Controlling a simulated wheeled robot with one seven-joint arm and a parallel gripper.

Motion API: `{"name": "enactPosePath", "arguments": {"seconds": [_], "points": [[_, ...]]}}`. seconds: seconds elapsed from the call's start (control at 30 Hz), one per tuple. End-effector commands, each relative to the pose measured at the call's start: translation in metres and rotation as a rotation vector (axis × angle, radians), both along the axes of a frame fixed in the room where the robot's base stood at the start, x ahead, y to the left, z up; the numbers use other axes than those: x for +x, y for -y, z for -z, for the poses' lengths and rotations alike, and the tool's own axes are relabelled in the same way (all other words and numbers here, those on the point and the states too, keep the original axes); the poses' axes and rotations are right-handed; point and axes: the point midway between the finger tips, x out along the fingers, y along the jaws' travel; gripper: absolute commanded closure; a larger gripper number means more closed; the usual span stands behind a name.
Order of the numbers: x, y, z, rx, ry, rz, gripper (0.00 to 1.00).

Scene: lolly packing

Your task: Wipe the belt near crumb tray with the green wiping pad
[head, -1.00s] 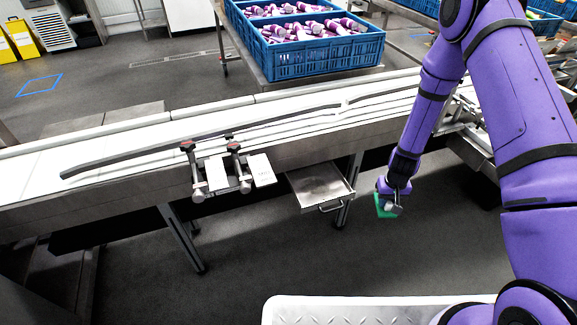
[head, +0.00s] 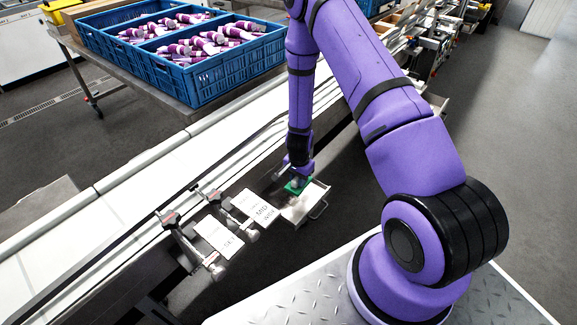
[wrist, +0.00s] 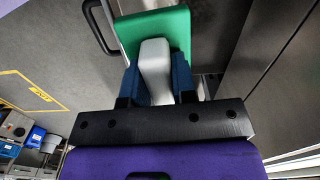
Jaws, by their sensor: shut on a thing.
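The green wiping pad (head: 297,186) is in my gripper (head: 298,176). In the wrist view the pad (wrist: 160,28) is a green block with a pale grey grip, and the blue fingers of my gripper (wrist: 158,80) are shut on that grip. In the head view the pad appears over or beside the crumb tray (head: 307,203), a shallow metal tray with a handle under the belt's near side. I cannot tell whether the pad touches anything. The white belt (head: 150,180) runs diagonally behind it. My arm hides part of the belt.
Two white cards (head: 218,236) and clamps with knobs (head: 172,218) stick out along the belt's near edge, left of the tray. A blue crate (head: 190,88) of purple-and-white lollies stands on a table beyond the belt.

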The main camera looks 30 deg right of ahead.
Motion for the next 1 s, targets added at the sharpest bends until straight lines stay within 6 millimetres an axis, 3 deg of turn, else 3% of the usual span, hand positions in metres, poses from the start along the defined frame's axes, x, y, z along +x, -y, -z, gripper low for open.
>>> {"name": "enactPosePath", "arguments": {"seconds": [0.27, 1.0], "points": [[-0.002, 0.005, 0.009, -0.001, -0.001, 0.087, 0.94], [-0.002, 0.005, 0.08, -0.001, -0.001, 0.083, 0.94]]}}
